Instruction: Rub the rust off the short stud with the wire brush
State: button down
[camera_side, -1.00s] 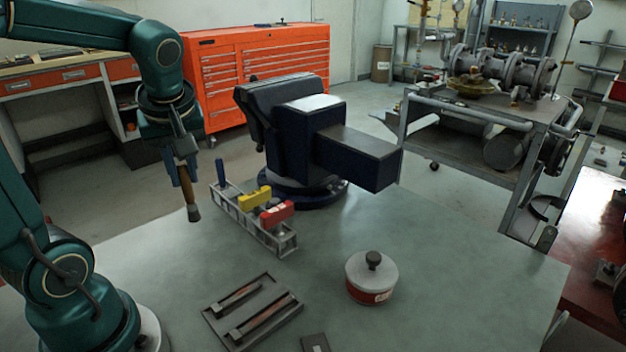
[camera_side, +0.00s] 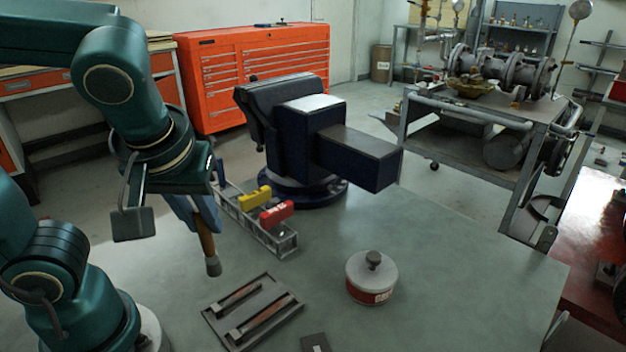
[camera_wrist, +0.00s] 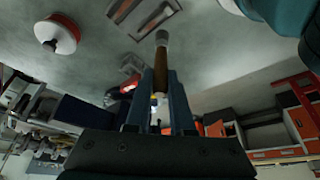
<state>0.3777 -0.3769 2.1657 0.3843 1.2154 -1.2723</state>
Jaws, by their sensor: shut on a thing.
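My gripper (camera_side: 192,208) is shut on the handle of the wire brush (camera_side: 208,247), a brown handle with a grey end pointing down. The brush hangs above the bench, left of the tray and apart from it. It also shows in the wrist view (camera_wrist: 161,60) between my two fingers (camera_wrist: 160,88). The short stud (camera_side: 239,297), rusty brown, lies in a shallow grey tray (camera_side: 205,313). A longer rusty stud (camera_side: 264,316) lies beside it, nearer the camera. The tray also shows at the top of the wrist view (camera_wrist: 125,13).
A metal rack (camera_side: 268,238) with yellow-handled and red-handled tools stands behind the brush. A dark blue vise (camera_side: 296,140) stands behind it. A red-and-white tin (camera_side: 371,278) stands right of the tray. A small dark plate (camera_side: 315,343) lies at the front.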

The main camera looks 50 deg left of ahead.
aim_at(207, 255)
jog(key=shift+f, duration=3.8)
jog(key=shift+w+r, duration=0.1)
jog(key=shift+w, duration=2.95)
jog(key=shift+s, duration=3.1)
jog(key=shift+r, duration=4.1)
